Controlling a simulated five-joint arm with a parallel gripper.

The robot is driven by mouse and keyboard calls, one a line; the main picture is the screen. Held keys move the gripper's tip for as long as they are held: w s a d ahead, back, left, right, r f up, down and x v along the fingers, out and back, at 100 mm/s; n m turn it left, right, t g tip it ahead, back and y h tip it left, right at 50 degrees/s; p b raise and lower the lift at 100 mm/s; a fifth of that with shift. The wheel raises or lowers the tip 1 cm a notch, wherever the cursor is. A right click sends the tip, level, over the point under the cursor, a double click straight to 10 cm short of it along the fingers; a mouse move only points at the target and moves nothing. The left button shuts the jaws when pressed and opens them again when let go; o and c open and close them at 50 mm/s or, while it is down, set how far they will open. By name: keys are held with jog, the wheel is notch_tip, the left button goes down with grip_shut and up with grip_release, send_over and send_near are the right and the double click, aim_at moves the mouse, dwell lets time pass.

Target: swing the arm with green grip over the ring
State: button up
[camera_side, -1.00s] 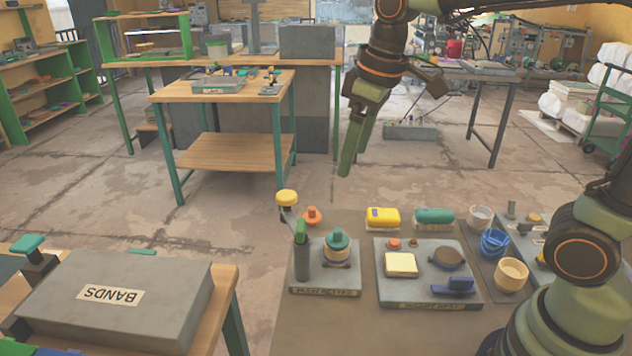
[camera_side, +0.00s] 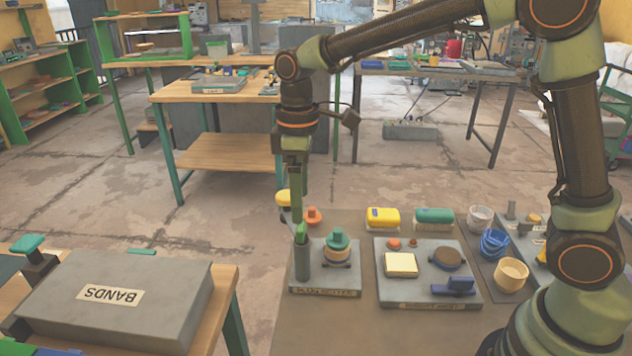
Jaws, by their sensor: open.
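My gripper (camera_side: 298,218) points straight down at the left part of the mat, its jaws open. Its fingertips are right at or just above the green grip (camera_side: 301,234) on top of a grey upright post (camera_side: 302,265). I cannot tell whether they touch it. The post stands on the left grey plate (camera_side: 325,291). Beside it on that plate is a teal knob (camera_side: 337,239) over a tan, ring-like part (camera_side: 337,254); the ring itself is hard to make out. The fingers partly cover a yellow knob (camera_side: 283,198) behind.
An orange knob (camera_side: 312,215) is close behind the post. A second grey plate (camera_side: 430,292) to the right carries a cream block (camera_side: 401,265) and a blue part (camera_side: 454,286). Yellow (camera_side: 383,217) and teal (camera_side: 434,217) rounded objects lie behind it. Bowls and cups are further right.

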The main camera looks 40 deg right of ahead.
notch_tip(320, 180, down, 6)
jog(key=shift+r, duration=0.1)
jog(key=shift+c, duration=0.3)
grip_shut()
